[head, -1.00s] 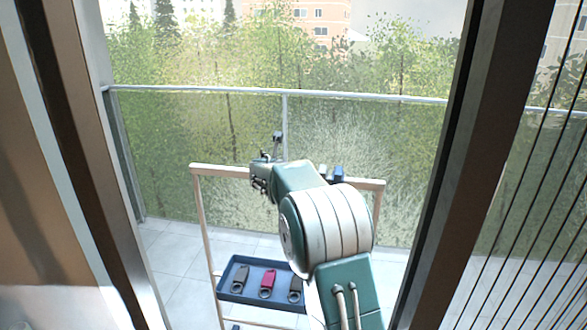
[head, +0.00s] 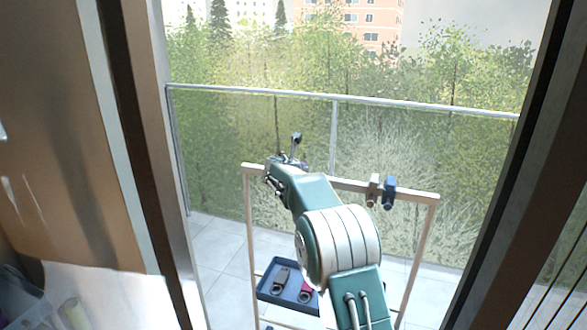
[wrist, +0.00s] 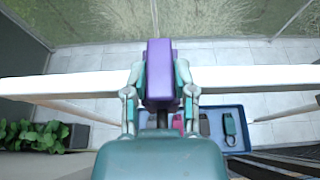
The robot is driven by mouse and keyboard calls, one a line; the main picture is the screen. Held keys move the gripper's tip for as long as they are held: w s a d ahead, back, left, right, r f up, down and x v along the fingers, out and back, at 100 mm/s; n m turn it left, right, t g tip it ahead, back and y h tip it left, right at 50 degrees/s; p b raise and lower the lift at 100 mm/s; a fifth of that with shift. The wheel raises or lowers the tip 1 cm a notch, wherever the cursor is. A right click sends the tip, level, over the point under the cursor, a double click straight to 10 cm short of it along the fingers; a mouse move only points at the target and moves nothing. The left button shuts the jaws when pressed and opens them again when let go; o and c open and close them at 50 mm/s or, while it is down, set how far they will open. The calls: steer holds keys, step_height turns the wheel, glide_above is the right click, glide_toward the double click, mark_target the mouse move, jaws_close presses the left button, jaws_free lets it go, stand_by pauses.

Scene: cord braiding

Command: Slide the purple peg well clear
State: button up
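The purple peg (wrist: 160,70) stands across the pale rail (wrist: 80,83) in the wrist view, between the two fingers of my gripper (wrist: 160,88). Both fingers press against its sides, so my gripper looks shut on it. In the head view my gripper (head: 274,180) is at the left part of the frame's top rail (head: 335,182). I cannot make out the purple peg there; my gripper and arm seem to hide it.
A pale peg (head: 373,191) and a blue peg (head: 389,193) sit on the rail farther right. A glass railing (head: 335,98) stands behind. Door frames (head: 150,150) flank the view.

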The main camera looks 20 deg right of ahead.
steer(key=o, duration=0.3)
steer(key=shift+f, duration=0.2)
steer(key=shift+a+r, duration=0.15)
steer(key=shift+a, duration=0.35)
steer(key=v, duration=1.2)
